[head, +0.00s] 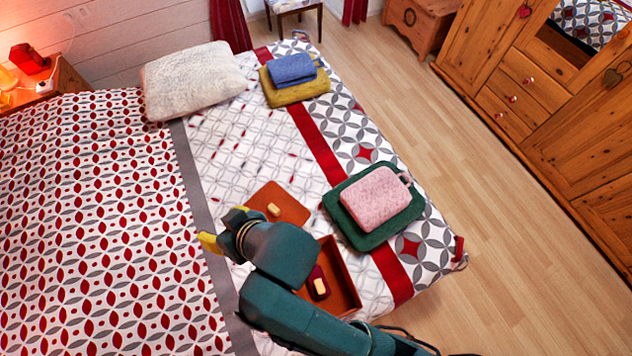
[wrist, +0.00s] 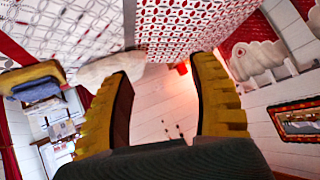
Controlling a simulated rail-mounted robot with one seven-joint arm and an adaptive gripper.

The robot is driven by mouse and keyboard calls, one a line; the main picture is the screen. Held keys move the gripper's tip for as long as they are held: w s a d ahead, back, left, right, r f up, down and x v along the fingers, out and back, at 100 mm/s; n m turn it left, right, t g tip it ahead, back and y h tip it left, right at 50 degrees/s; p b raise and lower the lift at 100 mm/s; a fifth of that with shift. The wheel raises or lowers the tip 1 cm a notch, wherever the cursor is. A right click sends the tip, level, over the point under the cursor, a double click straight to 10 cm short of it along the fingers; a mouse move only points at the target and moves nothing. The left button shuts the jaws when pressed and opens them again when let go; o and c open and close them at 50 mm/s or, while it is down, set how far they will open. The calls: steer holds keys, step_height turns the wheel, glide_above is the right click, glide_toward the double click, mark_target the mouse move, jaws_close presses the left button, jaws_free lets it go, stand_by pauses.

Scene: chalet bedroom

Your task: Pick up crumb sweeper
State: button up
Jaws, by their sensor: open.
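A small dark red thing with a cream part (head: 319,284) lies in an orange-brown tray (head: 348,290) on the bed. A small cream block (head: 274,210) lies on a flat orange-brown board (head: 293,208) just behind the tray. I cannot tell for sure which of these is the crumb sweeper. My gripper (head: 222,226) is above the bed, left of the tray and board; my arm hides part of the tray. In the wrist view my gripper (wrist: 162,75) is open, with nothing between its yellow fingers. Neither small thing shows in the wrist view.
A pink folded cloth (head: 373,198) lies on a green one (head: 345,225) right of the board. A blue cloth (head: 292,69) on a yellow one (head: 300,92) and a white pillow (head: 193,78) lie farther back. The patterned bed (head: 90,220) is clear on the left.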

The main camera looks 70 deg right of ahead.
steer(key=s+d+f+m+g+b, duration=0.1)
steer(key=s+f+g, duration=0.15)
steer(key=f, duration=0.45)
steer(key=s+f+m+g+b, duration=0.1)
steer(key=s+f, duration=0.2)
steer(key=f, duration=0.4)
steer(key=m+g+y+b, duration=0.2)
steer(key=g+b, duration=0.3)
steer(key=g, duration=0.1)
glide_above(318, 282)
step_height(318, 282, down, 16)
step_height(318, 282, down, 10)
steer(key=shift+r+b, duration=0.1)
steer(key=shift+b, duration=0.8)
step_height(318, 282, down, 6)
steer(key=shift+d+r+b, duration=0.1)
steer(key=shift+b, duration=0.7)
jaws_close()
